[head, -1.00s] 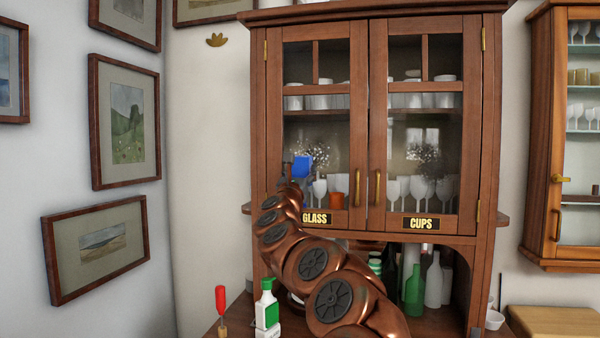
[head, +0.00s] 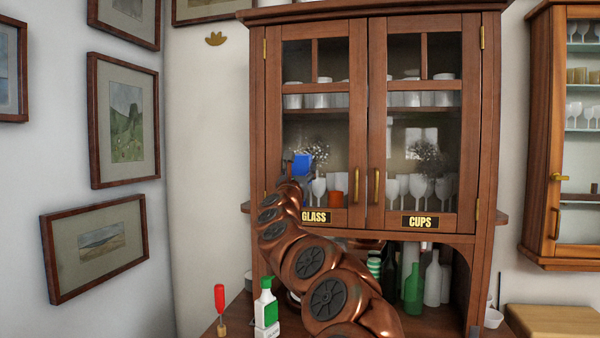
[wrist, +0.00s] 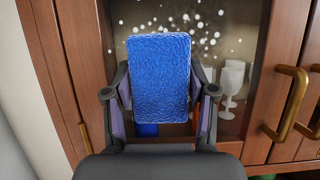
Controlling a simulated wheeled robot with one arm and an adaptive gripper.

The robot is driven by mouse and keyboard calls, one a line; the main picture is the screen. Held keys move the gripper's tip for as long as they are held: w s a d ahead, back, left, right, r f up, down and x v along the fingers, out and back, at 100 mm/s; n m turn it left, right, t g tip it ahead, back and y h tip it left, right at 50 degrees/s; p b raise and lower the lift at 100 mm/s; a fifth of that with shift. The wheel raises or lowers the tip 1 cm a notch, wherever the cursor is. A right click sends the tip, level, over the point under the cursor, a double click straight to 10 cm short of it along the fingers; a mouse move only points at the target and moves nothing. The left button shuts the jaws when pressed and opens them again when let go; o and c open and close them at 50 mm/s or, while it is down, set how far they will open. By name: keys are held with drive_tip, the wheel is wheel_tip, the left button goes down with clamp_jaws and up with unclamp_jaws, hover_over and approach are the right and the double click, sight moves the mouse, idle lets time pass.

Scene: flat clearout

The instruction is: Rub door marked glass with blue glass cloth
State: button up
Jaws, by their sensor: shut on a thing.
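The left cabinet door (head: 357,120) carries a GLASS label (head: 314,217) and is shut. Its glass pane (head: 338,130) has a cluster of white specks (head: 318,150), also seen in the wrist view (wrist: 200,20); I cannot tell whether they lie on the pane or behind it. My gripper (head: 297,178) is in front of the pane's lower left part. It is shut on the blue glass cloth (head: 302,163), a flat textured pad between the fingers in the wrist view (wrist: 160,75). The cloth faces the pane; whether it touches is hidden.
The right door has a CUPS label (head: 420,222) and a brass handle (head: 377,188). The left door's brass handle (head: 357,186) stands out at its right edge. A green-and-white spray bottle (head: 266,308) and a red-handled tool (head: 220,305) stand on the counter below, beside my arm.

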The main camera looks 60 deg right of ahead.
sight(319, 164)
drive_tip(key=shift+w+d, duration=0.1)
drive_tip(key=shift+d, duration=0.3)
drive_tip(key=shift+s+d+f+b, duration=0.15)
drive_tip(key=shift+s+d+b, duration=0.1)
drive_tip(key=shift+s+b, duration=0.6)
drive_tip(key=shift+s+d+b, duration=0.2)
drive_tip(key=shift+s+b, duration=0.2)
drive_tip(key=shift+s, duration=0.2)
drive_tip(key=shift+s+d+b, duration=0.2)
drive_tip(key=shift+s+b, duration=0.15)
drive_tip(key=shift+s, duration=0.2)
drive_tip(key=shift+s, duration=0.1)
